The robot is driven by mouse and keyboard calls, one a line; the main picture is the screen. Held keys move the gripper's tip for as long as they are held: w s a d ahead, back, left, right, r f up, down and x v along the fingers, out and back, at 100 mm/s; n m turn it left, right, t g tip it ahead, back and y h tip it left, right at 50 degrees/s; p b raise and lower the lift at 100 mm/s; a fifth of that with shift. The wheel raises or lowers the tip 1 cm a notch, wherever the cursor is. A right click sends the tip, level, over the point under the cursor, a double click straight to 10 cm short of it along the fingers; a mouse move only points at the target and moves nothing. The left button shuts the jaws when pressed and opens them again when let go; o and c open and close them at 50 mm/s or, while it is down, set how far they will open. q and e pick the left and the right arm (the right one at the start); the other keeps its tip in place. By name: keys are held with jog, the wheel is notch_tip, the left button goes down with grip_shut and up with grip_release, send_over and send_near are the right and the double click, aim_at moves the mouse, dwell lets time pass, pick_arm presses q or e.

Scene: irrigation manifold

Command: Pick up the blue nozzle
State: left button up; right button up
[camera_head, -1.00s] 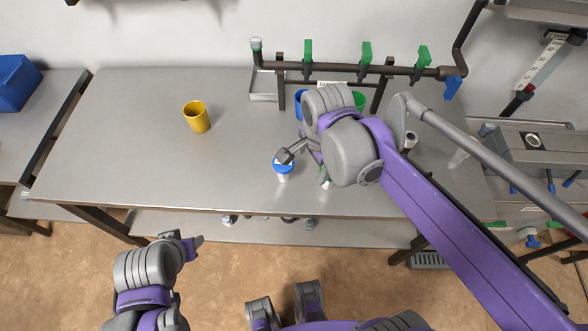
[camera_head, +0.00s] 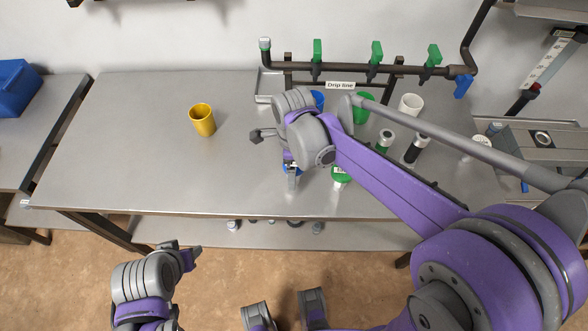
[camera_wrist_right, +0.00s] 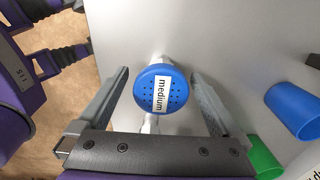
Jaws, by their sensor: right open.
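The blue nozzle (camera_wrist_right: 154,88) has a round dotted head with a "medium" label. In the right wrist view it stands between the two open fingers of my right gripper (camera_wrist_right: 160,76), with a visible gap on each side. In the head view the right gripper (camera_head: 276,158) is over the nozzle near the table's front, and the gripper hides most of the nozzle; only bits of blue show. My left gripper (camera_head: 194,258) is in front of the table, away from the nozzle; its finger opening cannot be made out.
A yellow cup (camera_head: 202,120) stands at left on the grey table (camera_head: 130,150). A green-topped piece (camera_head: 341,176) is just right of my right gripper. Blue (camera_head: 317,99), green (camera_head: 363,108) and white cups (camera_head: 410,104) stand behind, below the pipe with green valves (camera_head: 376,52).

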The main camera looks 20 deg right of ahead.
notch_tip(320, 180, down, 4)
jog(key=shift+r, duration=0.25)
jog(key=c, duration=1.4)
